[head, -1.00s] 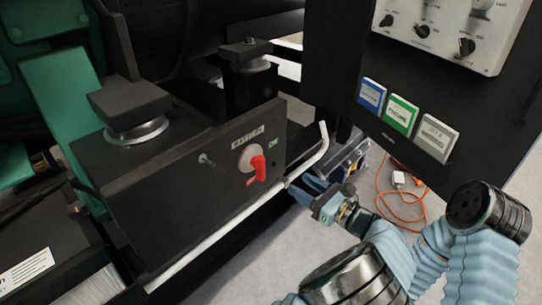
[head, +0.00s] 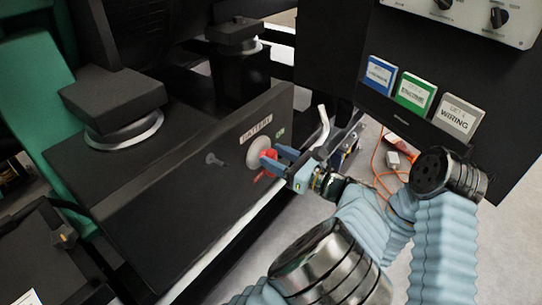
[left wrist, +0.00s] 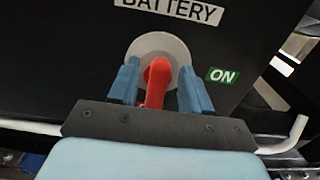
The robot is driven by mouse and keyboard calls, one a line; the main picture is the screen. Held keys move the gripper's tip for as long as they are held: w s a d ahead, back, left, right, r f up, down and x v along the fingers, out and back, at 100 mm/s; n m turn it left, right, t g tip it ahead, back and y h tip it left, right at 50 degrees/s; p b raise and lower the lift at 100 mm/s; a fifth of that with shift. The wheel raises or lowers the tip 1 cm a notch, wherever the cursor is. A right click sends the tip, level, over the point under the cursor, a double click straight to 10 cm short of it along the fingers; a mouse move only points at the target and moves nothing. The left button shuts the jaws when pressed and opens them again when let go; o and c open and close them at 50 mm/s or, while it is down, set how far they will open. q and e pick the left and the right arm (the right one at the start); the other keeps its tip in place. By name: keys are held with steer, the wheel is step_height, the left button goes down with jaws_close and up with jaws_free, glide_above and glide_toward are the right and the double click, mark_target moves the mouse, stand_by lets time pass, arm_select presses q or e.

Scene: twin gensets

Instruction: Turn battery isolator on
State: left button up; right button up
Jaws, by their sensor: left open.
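The battery isolator is a red handle (left wrist: 157,82) on a pale round plate (left wrist: 150,48), on a black panel under a "BATTERY" label (left wrist: 170,10). A green "ON" label (left wrist: 222,75) is to the right of the plate. In the left wrist view the handle points down, tilted slightly. My left gripper (left wrist: 156,85) is open, with one blue finger on each side of the handle; contact cannot be told. In the head view my left gripper (head: 276,160) is at the red handle (head: 268,155) and partly hides it. My right gripper is not in view.
A white pipe (head: 322,128) rises close behind my left gripper. A black cabinet with blue, green and grey booklets (head: 415,92) stands at the right. An orange cable (head: 380,165) lies on the floor.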

arm_select(q)
steer(key=shift+c, duration=0.2)
jaws_close()
steer(key=shift+n, duration=0.3)
steer(key=shift+s+a+f+n+b, duration=0.2)
steer(key=shift+n+b, duration=1.9)
steer(key=shift+n, duration=0.8)
steer(key=shift+s+a+f+n+b, duration=0.15)
steer(key=shift+f+n+b, duration=0.1)
steer(key=shift+n+b, duration=2.25)
steer(key=shift+s+a+f+n+b, duration=0.2)
steer(key=shift+n+b, duration=1.5)
steer(key=shift+n, duration=1.6)
